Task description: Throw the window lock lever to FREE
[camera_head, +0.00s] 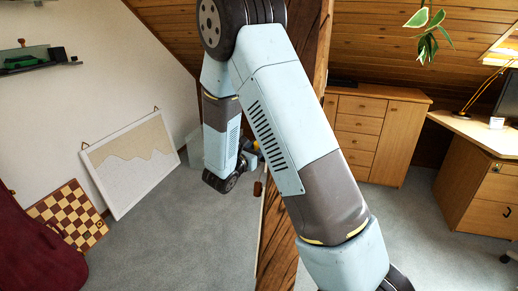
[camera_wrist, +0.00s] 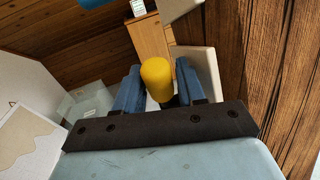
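A yellow knob (camera_wrist: 157,76), a short rounded cylinder on a dark stem, stands between the two blue fingers of my gripper (camera_wrist: 159,88) in the wrist view. I take it for the handle of the lock lever. The fingers are apart, one on each side of it, but whether both touch it I cannot tell. In the head view my gripper (camera_head: 247,157) is small and partly hidden by my arm near the timber post. A bit of yellow (camera_head: 256,146) shows there. The lever's base and any FREE marking cannot be made out.
The timber post (camera_head: 276,242) runs behind my arm, and its wood (camera_wrist: 286,70) is close on the right in the wrist view. A framed board (camera_head: 130,163) and a chessboard (camera_head: 68,216) lean at the left wall. A drawer cabinet (camera_head: 374,132) and desk (camera_head: 478,190) stand right.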

